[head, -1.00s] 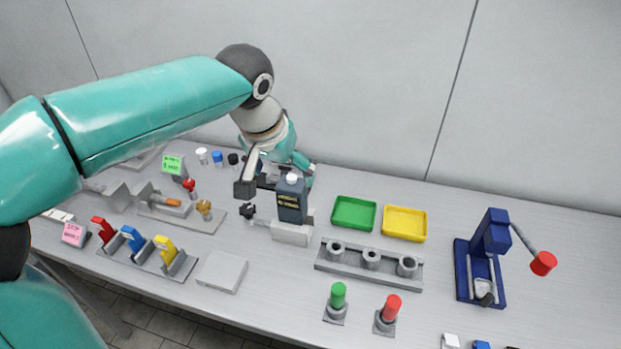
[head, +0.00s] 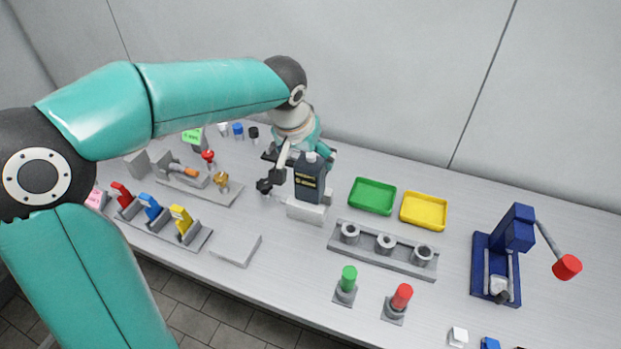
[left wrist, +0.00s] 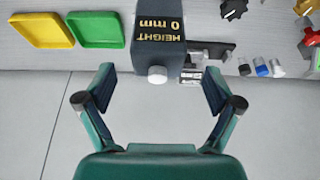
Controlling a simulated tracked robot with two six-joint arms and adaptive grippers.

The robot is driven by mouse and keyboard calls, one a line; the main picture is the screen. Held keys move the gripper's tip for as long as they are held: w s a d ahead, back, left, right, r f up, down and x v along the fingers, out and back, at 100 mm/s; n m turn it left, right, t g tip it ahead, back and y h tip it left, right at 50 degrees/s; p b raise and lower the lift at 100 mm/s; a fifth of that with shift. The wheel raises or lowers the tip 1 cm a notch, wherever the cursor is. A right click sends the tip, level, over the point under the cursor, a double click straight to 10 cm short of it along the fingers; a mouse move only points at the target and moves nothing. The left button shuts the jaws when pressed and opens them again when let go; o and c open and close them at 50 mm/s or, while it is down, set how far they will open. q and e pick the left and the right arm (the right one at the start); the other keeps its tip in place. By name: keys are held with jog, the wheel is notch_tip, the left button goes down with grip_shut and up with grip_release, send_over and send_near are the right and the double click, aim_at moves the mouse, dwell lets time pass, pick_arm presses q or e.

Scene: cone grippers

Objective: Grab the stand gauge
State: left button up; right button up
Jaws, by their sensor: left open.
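The stand gauge (head: 309,180) is a dark upright block with yellow lettering and a light knob on top, set on a light grey base (head: 306,210). In the left wrist view the gauge (left wrist: 160,42) reads "HEIGHT 0 mm" and shows upside down, with its pale knob (left wrist: 157,75) toward me. My left gripper (head: 290,172) is by the gauge in the head view, coming from behind it. In the left wrist view the left gripper (left wrist: 158,92) is open, its fingers apart on either side of the knob. I see no contact. My right gripper is not in view.
Green tray (head: 373,196) and yellow tray (head: 424,211) lie right of the gauge, behind a grey holder with several sockets (head: 383,249). Left stand a valve fixture (head: 199,186) and coloured levers (head: 152,207). A blue press (head: 496,256) stands far right. A wall rises behind.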

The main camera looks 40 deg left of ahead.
aim_at(309, 164)
pick_arm(q)
jog(key=x, duration=0.5)
jog(key=shift+d+f+p, duration=0.1)
jog(key=shift+f+p, duration=0.05)
jog(key=shift+p, duration=0.25)
jog(key=c, duration=1.5)
jog(key=shift+c, duration=0.2)
